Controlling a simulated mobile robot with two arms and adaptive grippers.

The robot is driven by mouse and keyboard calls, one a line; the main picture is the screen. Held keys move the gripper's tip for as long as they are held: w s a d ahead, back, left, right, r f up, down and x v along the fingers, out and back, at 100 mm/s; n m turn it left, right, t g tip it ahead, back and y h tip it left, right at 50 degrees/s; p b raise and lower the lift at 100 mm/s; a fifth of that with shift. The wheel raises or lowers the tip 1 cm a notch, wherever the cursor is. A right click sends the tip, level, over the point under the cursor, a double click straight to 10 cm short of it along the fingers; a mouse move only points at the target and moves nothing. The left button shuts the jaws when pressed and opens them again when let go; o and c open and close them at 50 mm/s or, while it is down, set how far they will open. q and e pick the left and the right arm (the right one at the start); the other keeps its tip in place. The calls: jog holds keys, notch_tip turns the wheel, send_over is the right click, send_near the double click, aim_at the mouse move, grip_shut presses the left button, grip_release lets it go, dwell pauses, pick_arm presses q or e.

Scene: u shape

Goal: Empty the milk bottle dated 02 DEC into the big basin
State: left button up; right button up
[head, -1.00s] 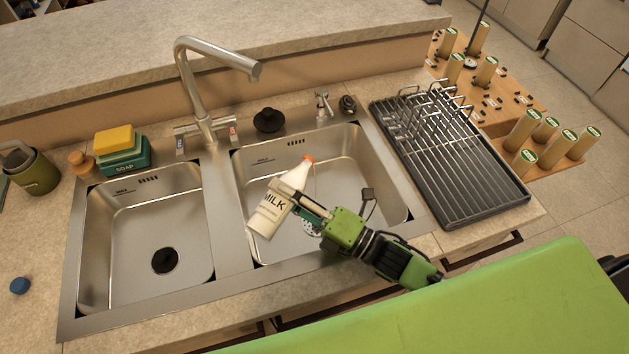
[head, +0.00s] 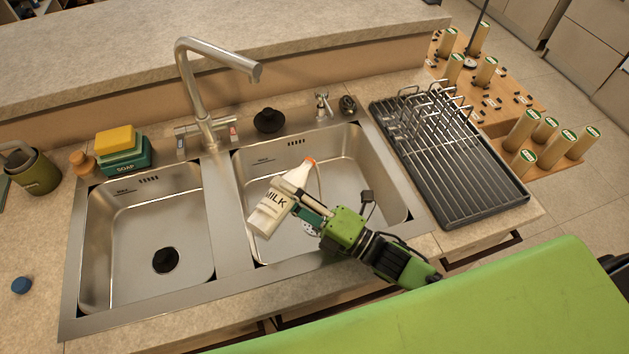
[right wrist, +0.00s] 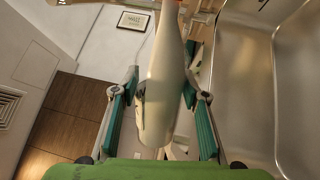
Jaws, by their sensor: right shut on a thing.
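My right gripper (head: 299,209) is shut on the white milk bottle (head: 273,211), which carries a dark MILK label. It holds the bottle tilted above the big basin (head: 375,180), the right one of two steel basins. The bottle's orange-rimmed mouth points to the upper right and its base to the lower left. A thin pale curved line shows by the mouth; I cannot tell what it is. No date is readable. In the right wrist view the bottle (right wrist: 166,70) stands between the two teal finger pads. My left gripper is not in view.
A smaller basin (head: 125,215) lies left, with the faucet (head: 200,90) behind. A dish rack (head: 450,165) stands right. Soap and sponges (head: 122,150), a green mug (head: 35,172) and a blue cap (head: 21,285) sit on the counter. Several cylinders (head: 556,149) stand far right.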

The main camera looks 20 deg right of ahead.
jog(key=shift+w+d+m+t+h+p, duration=0.15)
jog(key=shift+m+p, duration=0.1)
jog(key=shift+m, duration=0.55)
jog(key=shift+d+m+t+h+p, duration=0.1)
jog(key=shift+m+p, duration=0.15)
jog(key=shift+m, duration=0.55)
jog(key=shift+w+d+m+t+h+p, duration=0.15)
jog(key=shift+m+p, duration=0.1)
jog(key=shift+m, duration=0.55)
dwell(2.7)
jog(key=shift+r+m, duration=0.25)
jog(key=shift+m, duration=0.05)
